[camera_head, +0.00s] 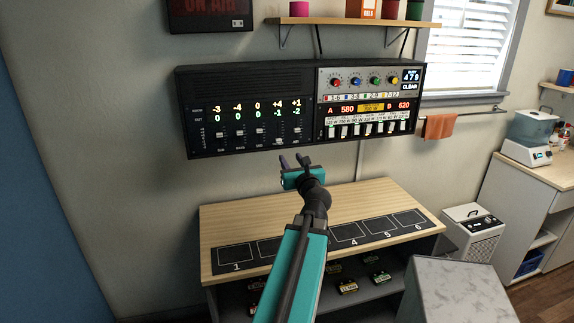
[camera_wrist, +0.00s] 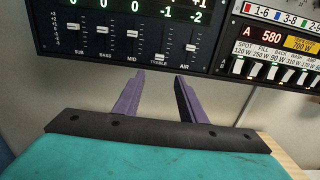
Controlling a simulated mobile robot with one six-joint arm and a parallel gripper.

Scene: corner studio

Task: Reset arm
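My arm reaches forward over the wooden bench, and my gripper (camera_head: 293,160) is just below the lower edge of the black wall-mounted control panel (camera_head: 250,85). In the wrist view my gripper (camera_wrist: 158,80) shows two purple fingers, spread apart with nothing between them. The fingertips appear just in front of or below the slider section (camera_wrist: 120,35); I cannot tell whether they touch it. The sliders are labelled SUB, BASS, MID, TREBLE and AIR. The TREBLE slider (camera_wrist: 160,57) sits lowest, partly near the fingertips.
A wooden bench (camera_head: 270,208) with a numbered black strip (camera_head: 348,233) stands below; several small pedals lie on its lower shelf. A shelf (camera_head: 350,21) with pots is above the panel. A grey block (camera_head: 455,290) stands front right.

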